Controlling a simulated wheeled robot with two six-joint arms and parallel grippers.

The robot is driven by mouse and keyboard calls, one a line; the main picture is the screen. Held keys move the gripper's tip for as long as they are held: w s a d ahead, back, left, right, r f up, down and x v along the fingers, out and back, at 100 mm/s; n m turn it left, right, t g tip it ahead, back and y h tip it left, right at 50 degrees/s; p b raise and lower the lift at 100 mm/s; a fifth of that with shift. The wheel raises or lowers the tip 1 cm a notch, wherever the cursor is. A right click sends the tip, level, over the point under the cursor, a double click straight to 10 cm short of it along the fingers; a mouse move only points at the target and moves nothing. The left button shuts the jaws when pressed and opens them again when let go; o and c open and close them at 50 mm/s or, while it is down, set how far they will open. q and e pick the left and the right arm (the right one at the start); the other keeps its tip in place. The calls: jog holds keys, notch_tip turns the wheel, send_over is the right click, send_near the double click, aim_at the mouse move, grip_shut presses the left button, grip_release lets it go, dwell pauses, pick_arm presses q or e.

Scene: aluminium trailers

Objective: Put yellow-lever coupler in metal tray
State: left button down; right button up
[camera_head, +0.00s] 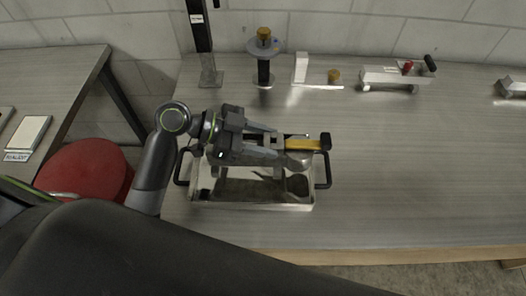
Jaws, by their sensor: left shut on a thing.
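The yellow-lever coupler (303,143) shows its yellow lever with a black end and a metal body below it. My left gripper (279,142) is shut on the coupler and holds it over the back part of the metal tray (308,207). The tray is shiny, with black handles at its left and right ends. A dark reflection or shadow shows on its floor. The gripper hides part of the coupler and the tray's back rim. I cannot tell whether the coupler touches the tray. My right gripper is not in view.
A coupler with a red part (396,75) lies at the back right. A stand with a round disc (265,60), a white block with a brass-coloured knob (318,73) and a dark post (204,45) stand along the back. A red stool (88,168) is at the left.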

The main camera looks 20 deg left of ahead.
pick_arm(q)
jog(key=shift+w+f, duration=0.1)
jog(key=shift+f, duration=0.6)
notch_tip(320, 180, down, 3)
jog(key=shift+p, duration=0.3)
jog(key=shift+f, duration=0.3)
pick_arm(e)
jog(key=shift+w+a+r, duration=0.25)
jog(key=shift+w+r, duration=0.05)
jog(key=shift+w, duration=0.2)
pick_arm(q)
jog(key=shift+f, duration=0.15)
jog(key=c, duration=0.8)
grip_release()
jog(key=shift+c, duration=0.2)
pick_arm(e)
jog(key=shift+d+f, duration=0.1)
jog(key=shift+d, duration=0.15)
